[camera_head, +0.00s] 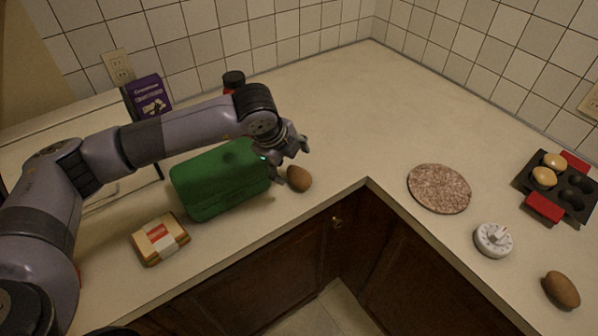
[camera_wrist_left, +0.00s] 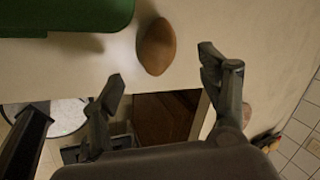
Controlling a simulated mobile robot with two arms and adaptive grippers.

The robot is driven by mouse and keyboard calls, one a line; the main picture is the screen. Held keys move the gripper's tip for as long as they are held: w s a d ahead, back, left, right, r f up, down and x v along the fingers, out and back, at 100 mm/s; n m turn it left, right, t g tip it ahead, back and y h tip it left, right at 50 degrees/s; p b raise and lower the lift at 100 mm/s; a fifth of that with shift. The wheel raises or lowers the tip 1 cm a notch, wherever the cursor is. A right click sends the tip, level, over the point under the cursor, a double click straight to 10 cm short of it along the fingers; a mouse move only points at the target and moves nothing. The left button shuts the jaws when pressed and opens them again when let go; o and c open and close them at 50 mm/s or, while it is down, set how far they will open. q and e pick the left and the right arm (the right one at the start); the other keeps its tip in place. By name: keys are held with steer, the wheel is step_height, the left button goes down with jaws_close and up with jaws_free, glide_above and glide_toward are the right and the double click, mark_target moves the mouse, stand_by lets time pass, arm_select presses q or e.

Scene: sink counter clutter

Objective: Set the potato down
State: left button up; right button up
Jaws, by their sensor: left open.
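A brown potato (camera_head: 299,178) rests on the counter near its front edge, just right of the green box. It also shows in the left wrist view (camera_wrist_left: 157,46), beyond the fingertips and clear of both fingers. My left gripper (camera_head: 288,162) is open and empty, close beside the potato in the head view; its spread fingers also show in the left wrist view (camera_wrist_left: 160,78). A second brown potato-like item (camera_head: 562,290) lies at the far right of the counter. My right gripper is not in view.
A green box (camera_head: 205,186) stands directly left of the potato. A wrapped sandwich-like pack (camera_head: 159,239), a purple box (camera_head: 149,97) and a dark-lidded jar (camera_head: 233,81) are farther left. A round speckled mat (camera_head: 439,188), white timer (camera_head: 493,240) and muffin tin (camera_head: 575,203) are right. The counter's back middle is clear.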

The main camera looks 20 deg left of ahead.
mark_target(296, 174)
arm_select(q)
steer(key=shift+x, duration=1.2)
steer(key=shift+w+d+f+p, duration=0.15)
steer(key=shift+f+p, duration=0.1)
steer(key=shift+p, duration=0.35)
steer(key=p+x, duration=0.2)
steer(key=x, duration=0.1)
steer(key=shift+f, duration=0.35)
steer(key=shift+w+f, duration=0.15)
steer(key=shift+f, duration=0.3)
steer(key=c, duration=1.6)
